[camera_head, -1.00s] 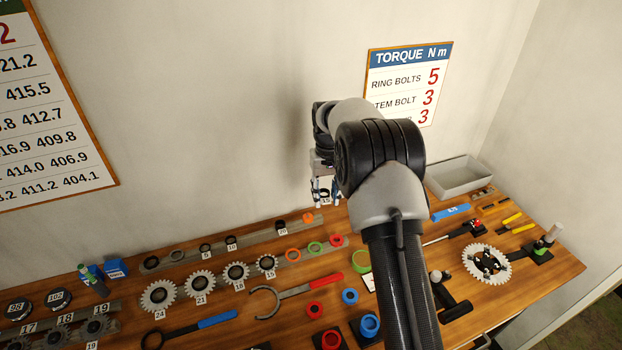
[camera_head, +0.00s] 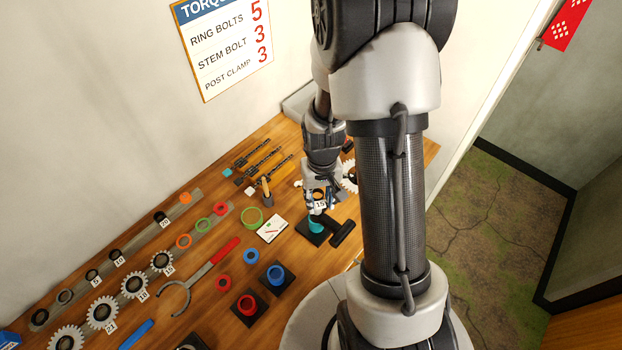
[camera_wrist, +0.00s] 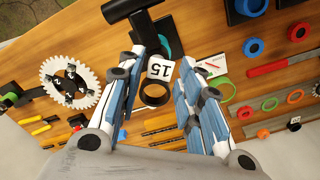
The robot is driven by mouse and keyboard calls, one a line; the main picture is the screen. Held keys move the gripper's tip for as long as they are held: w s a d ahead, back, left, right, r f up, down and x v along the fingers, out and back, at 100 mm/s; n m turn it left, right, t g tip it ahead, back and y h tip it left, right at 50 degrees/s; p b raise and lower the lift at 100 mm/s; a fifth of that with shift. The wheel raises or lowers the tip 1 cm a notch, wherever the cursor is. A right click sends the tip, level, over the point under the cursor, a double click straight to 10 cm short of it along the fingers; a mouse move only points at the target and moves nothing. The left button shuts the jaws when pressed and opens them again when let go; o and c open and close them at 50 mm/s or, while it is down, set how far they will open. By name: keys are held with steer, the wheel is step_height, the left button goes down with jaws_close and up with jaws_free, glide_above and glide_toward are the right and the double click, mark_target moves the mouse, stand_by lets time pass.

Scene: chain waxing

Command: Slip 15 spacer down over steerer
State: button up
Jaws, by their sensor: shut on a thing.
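The 15 spacer (camera_head: 320,194) is a black ring with a white tag reading 15. In the wrist view, the spacer (camera_wrist: 155,94) is between the two blue-grey fingers of my gripper (camera_wrist: 162,70), which is shut on it. In the head view, my gripper (camera_head: 319,200) holds it just above a teal upright piece (camera_head: 316,224), which looks like the steerer stand, on a black base (camera_head: 309,238). In the wrist view the teal piece (camera_wrist: 174,38) is partly hidden, and wood shows through the ring. The ring appears apart from the teal piece; the exact gap cannot be told.
A white chainring (camera_wrist: 68,82) is nearby. A white card (camera_head: 272,229), a green ring (camera_head: 252,217) and red and blue cups on black bases are on the bench to the left.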

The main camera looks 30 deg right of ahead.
mark_target(320, 204)
steer(key=shift+s+f+b, duration=0.1)
steer(key=shift+f+b, duration=1.4)
steer(key=shift+f, duration=0.65)
steer(key=shift+a+f+b, duration=0.1)
steer(key=shift+f+b, duration=0.6)
steer(key=shift+b, duration=0.15)
steer(key=shift+c, duration=0.2)
stand_by(0.4)
steer(key=o, duration=0.8)
steer(key=shift+r, duration=0.15)
step_height(320, 204, up, 12)
steer(key=shift+s+f, duration=0.1)
stand_by(0.7)
